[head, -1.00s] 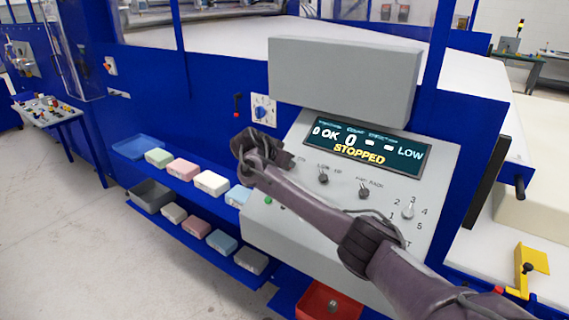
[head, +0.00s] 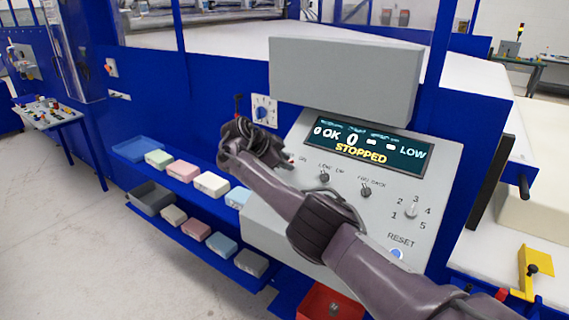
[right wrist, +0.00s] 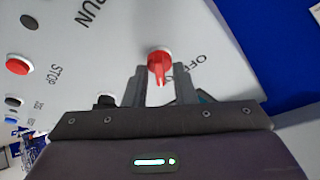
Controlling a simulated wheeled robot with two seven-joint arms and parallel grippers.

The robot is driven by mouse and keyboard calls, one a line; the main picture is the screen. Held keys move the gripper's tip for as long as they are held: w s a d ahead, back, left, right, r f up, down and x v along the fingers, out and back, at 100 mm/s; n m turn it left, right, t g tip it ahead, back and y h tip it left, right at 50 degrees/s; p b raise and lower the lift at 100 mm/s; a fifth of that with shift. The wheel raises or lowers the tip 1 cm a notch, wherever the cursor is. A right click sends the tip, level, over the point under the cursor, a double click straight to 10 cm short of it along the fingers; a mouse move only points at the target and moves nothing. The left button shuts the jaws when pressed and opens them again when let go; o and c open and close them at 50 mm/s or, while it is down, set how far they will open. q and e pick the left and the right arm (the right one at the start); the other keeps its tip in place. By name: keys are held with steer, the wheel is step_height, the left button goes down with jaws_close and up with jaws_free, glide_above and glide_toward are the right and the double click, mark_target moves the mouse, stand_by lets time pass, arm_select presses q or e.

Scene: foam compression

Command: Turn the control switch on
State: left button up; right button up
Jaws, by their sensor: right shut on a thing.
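The control switch is a red knob (right wrist: 159,60) on the grey control panel, with an "OFF" label beside it in the right wrist view. My right gripper (right wrist: 159,78) has a finger on each side of the knob and is shut on it. The display (head: 368,150) reads "STOPPED". My left gripper is not in view.
The panel also carries black selector switches (head: 324,176), a numbered dial (head: 411,211) and a RESET button (head: 397,254). The right wrist view shows a red STOP button (right wrist: 18,66). A grey box (head: 345,75) stands above the display. Foam blocks (head: 211,184) lie on blue shelves at left.

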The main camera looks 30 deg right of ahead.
stand_by(0.5)
steer(key=o, duration=0.6)
steer(key=shift+o, duration=0.2)
steer(key=b+v, duration=0.2)
steer(key=v, duration=0.5)
steer(key=shift+a+r, duration=0.25)
steer(key=shift+a, duration=0.05)
steer(key=shift+a, duration=0.1)
